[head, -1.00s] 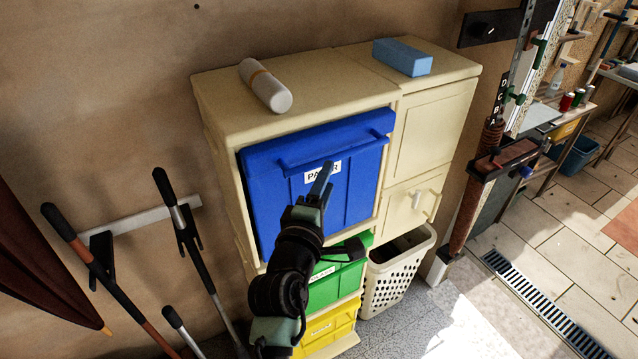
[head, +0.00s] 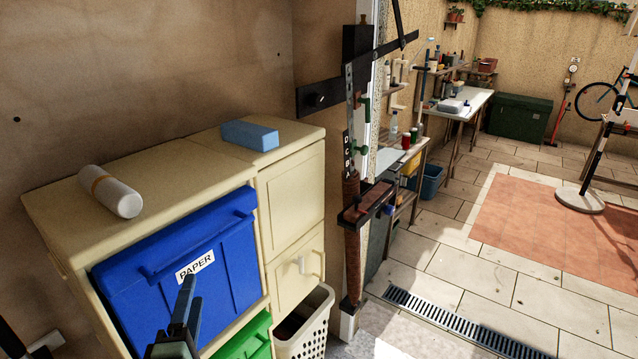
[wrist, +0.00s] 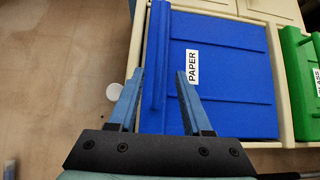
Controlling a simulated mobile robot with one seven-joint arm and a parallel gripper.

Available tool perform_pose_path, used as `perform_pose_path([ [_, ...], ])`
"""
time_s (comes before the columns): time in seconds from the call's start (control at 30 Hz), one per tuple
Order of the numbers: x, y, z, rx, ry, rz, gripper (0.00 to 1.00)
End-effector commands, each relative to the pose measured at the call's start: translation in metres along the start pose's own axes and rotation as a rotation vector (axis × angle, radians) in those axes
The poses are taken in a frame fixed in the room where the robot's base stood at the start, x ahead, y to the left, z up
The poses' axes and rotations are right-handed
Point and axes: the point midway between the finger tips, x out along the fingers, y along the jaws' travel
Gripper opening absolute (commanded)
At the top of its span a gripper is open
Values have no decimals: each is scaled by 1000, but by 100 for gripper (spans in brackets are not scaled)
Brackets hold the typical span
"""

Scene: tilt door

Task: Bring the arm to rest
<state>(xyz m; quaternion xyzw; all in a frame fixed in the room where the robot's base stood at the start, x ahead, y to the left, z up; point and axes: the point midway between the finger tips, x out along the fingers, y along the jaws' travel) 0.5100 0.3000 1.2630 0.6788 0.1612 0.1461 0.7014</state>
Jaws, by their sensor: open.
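My gripper (head: 187,300) shows at the bottom of the head view, in front of the blue tilt door labelled PAPER (head: 225,278). In the wrist view my gripper (wrist: 160,95) is open, with its two blue fingers apart. The blue bar handle (wrist: 158,60) of the door lies between the fingers in that picture; I cannot tell whether they touch it. The door looks closed in its cream cabinet (head: 150,187). Most of my arm is out of the head view.
A white roll (head: 110,192) and a light blue block (head: 250,135) lie on the cabinet top. A green bin (head: 245,338) is below the blue door, and a white basket (head: 318,325) stands beside it. Open paved floor (head: 440,265) lies to the right.

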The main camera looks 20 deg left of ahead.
Motion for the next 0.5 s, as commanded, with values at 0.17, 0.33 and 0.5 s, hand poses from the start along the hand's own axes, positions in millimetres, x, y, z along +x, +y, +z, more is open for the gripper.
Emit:
perform_pose_path([
  [0.17,5,24,20,84,-30,45,49],
  [0.33,3,108,88,395,-96,219,49],
  [0.5,-32,209,165,754,-85,469,49],
])
